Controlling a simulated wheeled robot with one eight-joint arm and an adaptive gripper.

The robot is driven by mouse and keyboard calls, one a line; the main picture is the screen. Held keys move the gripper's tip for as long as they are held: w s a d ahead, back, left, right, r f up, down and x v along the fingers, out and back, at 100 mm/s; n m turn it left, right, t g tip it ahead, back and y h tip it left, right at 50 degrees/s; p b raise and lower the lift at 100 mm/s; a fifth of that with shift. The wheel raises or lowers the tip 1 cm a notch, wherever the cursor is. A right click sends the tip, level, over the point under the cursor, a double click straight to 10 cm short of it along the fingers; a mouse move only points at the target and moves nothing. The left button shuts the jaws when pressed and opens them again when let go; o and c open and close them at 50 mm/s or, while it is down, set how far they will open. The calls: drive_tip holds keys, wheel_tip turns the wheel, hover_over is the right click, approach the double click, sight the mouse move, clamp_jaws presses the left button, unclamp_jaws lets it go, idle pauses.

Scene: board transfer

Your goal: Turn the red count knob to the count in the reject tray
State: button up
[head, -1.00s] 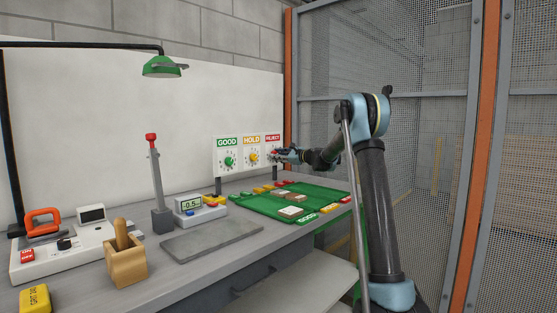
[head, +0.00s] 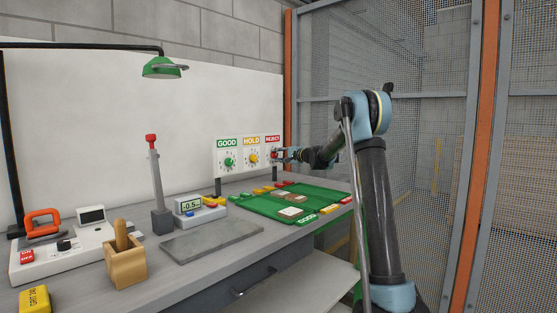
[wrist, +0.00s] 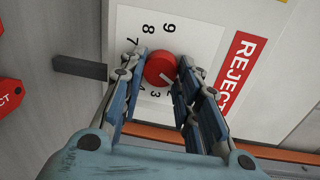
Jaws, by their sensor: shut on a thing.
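The red count knob (wrist: 160,68) sits on the dial under the REJECT sign (wrist: 240,68). My gripper (wrist: 163,72) is shut on it, one finger on each side, in the wrist view. The digits 9, 8, 7 and 3 show on the dial; fingers hide others. A white mark shows at the knob's lower edge, near the 3 and 2, but its exact setting is unclear. In the head view my gripper (head: 278,155) is at the rightmost dial. The green tray area (head: 262,207) holds a few boards (head: 292,211); the count in the reject part is too small to tell.
The panel also carries a green knob (head: 229,162) and a yellow knob (head: 253,158). A lever with a red top (head: 151,138), a small display (head: 189,205) and a grey plate (head: 212,240) are on the bench. A mesh fence (head: 390,130) stands at right.

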drive_tip(key=n, duration=0.5)
drive_tip(key=shift+s+t+h, duration=0.15)
drive_tip(key=shift+t+h, duration=0.15)
drive_tip(key=shift+t, duration=0.1)
drive_tip(key=shift+n, duration=0.3)
drive_tip(key=o, duration=1.1)
drive_tip(key=shift+c, duration=0.2)
drive_tip(key=f+v, duration=0.1)
drive_tip(key=v, duration=1)
drive_tip(key=shift+d+r, duration=0.4)
drive_tip(key=shift+s, duration=0.2)
